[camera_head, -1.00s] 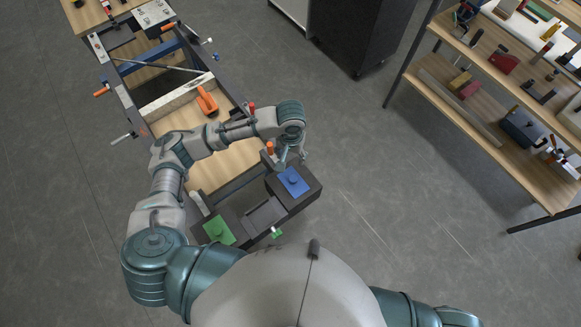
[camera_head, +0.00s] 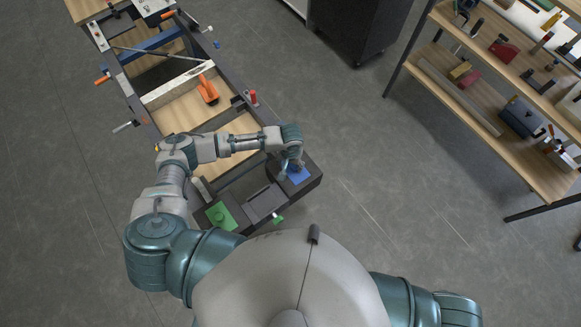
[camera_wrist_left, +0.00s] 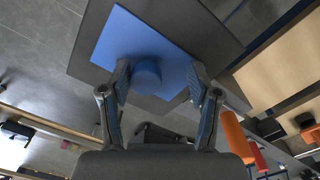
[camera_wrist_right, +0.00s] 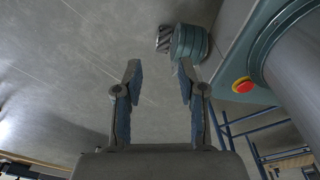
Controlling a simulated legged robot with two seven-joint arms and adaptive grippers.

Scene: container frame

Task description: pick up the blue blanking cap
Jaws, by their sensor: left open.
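The blue blanking cap (camera_wrist_left: 147,74) shows in the left wrist view as a square blue plate with a round knob on it. It lies on a dark block at the corner of the frame, and it also shows in the head view (camera_head: 299,176), partly hidden by my left gripper (camera_head: 296,164). In the left wrist view my left gripper (camera_wrist_left: 160,84) is open, its fingertips on either side of the knob. I cannot tell if they touch it. My right gripper (camera_wrist_right: 157,75) is open and empty above the grey floor.
A green cap (camera_head: 221,216) sits on the frame's near left corner. An orange tool (camera_head: 208,90) lies on the wooden panel of the frame. A wooden shelf (camera_head: 466,103) with several parts stands at the right. The floor between is clear.

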